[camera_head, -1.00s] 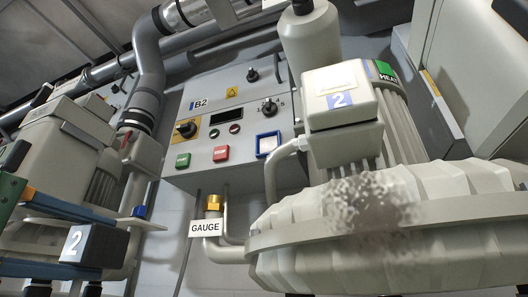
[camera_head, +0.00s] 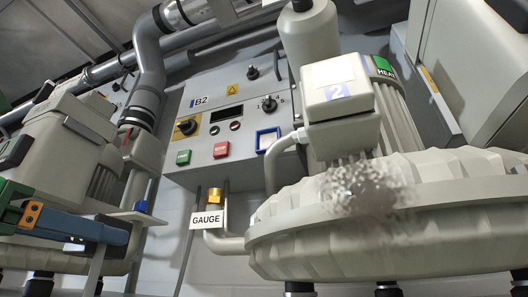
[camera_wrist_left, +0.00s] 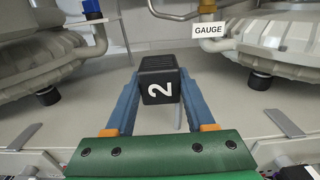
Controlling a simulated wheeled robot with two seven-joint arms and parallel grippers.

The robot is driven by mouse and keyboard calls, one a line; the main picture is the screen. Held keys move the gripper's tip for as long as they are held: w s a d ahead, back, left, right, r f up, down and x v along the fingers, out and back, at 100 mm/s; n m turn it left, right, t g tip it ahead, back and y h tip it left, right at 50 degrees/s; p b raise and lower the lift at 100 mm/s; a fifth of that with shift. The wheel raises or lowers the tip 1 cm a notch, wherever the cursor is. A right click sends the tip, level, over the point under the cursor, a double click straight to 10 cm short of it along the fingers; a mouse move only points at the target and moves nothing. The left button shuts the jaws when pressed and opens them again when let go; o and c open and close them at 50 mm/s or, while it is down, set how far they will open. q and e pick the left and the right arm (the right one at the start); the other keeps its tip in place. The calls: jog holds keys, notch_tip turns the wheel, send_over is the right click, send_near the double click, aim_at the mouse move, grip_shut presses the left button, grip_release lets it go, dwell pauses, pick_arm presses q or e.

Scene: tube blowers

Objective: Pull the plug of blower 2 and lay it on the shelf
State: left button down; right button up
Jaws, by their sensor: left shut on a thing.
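My left gripper (camera_head: 122,236) comes in from the lower left in the head view. In the left wrist view its two blue fingers are shut on a black plug (camera_wrist_left: 158,68) with a white 2 on its near face. The plug is held between the fingertips, above a pale flat surface (camera_wrist_left: 212,108). Blower 2 (camera_head: 300,235), a large cream ribbed housing with a motor box marked 2, stands to the right, apart from the gripper. My right gripper is not in view.
A control panel marked B2 (camera_head: 220,98) is on the wall. A GAUGE label (camera_head: 206,220) hangs by a brass fitting on a pipe. Another blower (camera_head: 75,150) stands close behind my left gripper.

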pick_arm(q)
jog(key=shift+f+b, duration=1.15)
jog(key=shift+b, duration=0.05)
jog(key=shift+f+b, duration=1.6)
jog(key=shift+f, duration=0.05)
dwell(0.3)
